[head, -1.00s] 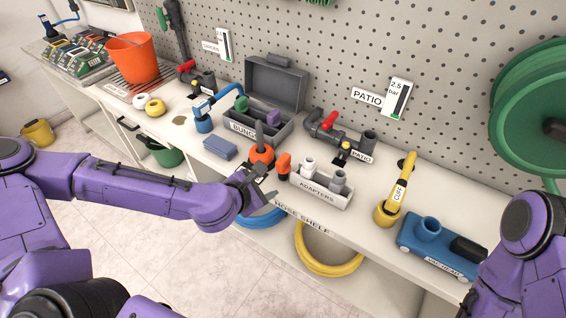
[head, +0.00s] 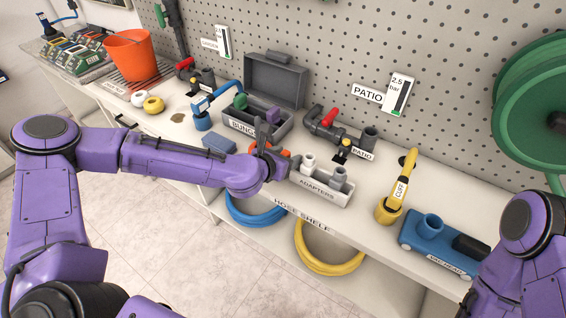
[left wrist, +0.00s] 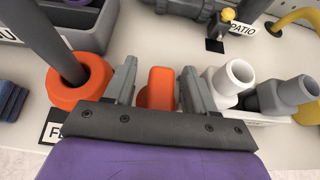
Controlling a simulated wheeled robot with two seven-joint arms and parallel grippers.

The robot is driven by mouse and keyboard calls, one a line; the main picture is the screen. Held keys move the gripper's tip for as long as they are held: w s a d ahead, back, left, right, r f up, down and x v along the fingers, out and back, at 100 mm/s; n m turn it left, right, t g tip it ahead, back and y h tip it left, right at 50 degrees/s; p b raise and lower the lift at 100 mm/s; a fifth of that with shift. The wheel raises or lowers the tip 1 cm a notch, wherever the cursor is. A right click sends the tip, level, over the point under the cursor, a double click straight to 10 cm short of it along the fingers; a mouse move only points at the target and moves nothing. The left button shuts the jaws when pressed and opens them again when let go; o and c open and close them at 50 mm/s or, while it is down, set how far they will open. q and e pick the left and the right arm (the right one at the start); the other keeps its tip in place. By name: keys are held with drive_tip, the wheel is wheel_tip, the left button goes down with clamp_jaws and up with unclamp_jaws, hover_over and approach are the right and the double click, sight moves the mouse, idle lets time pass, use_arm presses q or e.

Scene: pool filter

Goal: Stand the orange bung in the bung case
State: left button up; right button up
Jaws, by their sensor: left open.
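The orange bung (left wrist: 157,88) stands on the shelf in the left wrist view, between the two fingers of my left gripper (left wrist: 158,70). The fingers are open, with a gap on each side of it. In the head view my left gripper (head: 268,150) is beside the adapters tray and hides most of the bung. The grey bung case (head: 277,82) stands behind it with its lid up. A green bung (head: 241,101) and purple bungs (head: 273,115) are in the case. My right gripper is out of the frame.
An orange ring with a dark post (left wrist: 80,82) stands close left of the gripper. The adapters tray (head: 322,190) with grey and white adapters is close right. A grey pipe with a red valve (head: 330,119) stands behind.

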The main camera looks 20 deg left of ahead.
use_arm(q)
drive_tip(key=shift+w+f, duration=0.1)
drive_tip(key=shift+w, duration=0.05)
clamp_jaws()
